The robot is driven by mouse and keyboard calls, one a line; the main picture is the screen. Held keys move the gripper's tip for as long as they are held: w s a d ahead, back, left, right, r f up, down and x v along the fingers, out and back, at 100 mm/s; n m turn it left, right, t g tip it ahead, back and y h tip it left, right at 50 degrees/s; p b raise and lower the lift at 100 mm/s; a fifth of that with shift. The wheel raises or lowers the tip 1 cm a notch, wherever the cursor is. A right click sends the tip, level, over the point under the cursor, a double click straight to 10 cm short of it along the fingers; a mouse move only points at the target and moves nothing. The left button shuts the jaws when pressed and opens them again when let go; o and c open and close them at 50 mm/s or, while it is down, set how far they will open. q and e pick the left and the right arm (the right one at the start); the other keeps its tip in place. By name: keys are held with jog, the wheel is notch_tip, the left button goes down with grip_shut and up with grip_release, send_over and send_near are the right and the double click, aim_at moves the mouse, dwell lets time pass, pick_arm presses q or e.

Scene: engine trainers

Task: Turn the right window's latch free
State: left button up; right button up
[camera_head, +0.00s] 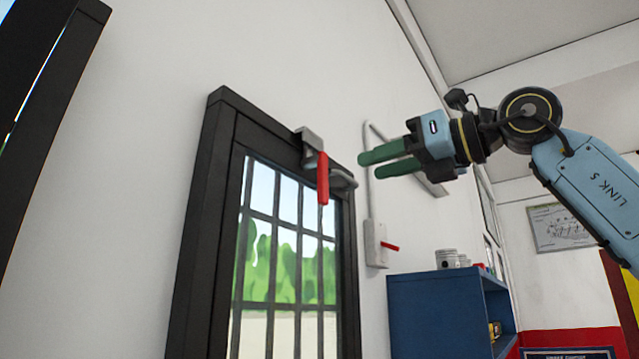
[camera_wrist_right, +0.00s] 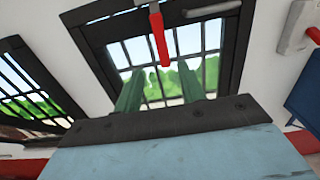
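The right window (camera_head: 195,245) has a black frame and dark bars, and shows at the centre of the head view; it also shows in the right wrist view (camera_wrist_right: 237,62). Its latch, with a red handle (camera_head: 323,178) hanging down from a grey bracket (camera_head: 308,140), is at the top of the frame; the red handle is also in the wrist view (camera_wrist_right: 159,40). My right gripper (camera_head: 370,165) has green fingers and is to the right of the latch, apart from it. In the wrist view its fingers (camera_wrist_right: 165,92) are spread and empty, with the handle beyond them. My left gripper is not in view.
A grey conduit (camera_head: 371,200) runs down the wall to a switch box (camera_head: 376,244) with a red lever, right of the window. A blue cabinet (camera_head: 435,315) stands below right with small items on top. Another dark window frame (camera_head: 45,95) is at far left.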

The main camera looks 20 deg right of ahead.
aim_at(326, 184)
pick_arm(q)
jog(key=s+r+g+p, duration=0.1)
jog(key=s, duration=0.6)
pick_arm(e)
jog(key=x, duration=0.7)
jog(key=shift+w+d+f+p, duration=0.15)
jog(key=shift+f+p, duration=0.05)
jog(key=shift+p, duration=0.2)
jog(key=p+x, duration=0.1)
jog(key=x, duration=0.2)
jog(key=shift+w+a, duration=0.15)
jog(key=shift+a, duration=0.1)
jog(key=shift+w+a+p, duration=0.2)
jog(key=shift+w+p, duration=0.1)
jog(key=shift+w+a+f, duration=0.1)
jog(key=shift+w, duration=0.3)
jog(key=shift+c, duration=0.6)
jog(key=c, duration=0.7)
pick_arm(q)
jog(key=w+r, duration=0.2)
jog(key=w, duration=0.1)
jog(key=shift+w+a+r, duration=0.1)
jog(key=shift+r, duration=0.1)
pick_arm(e)
grip_shut()
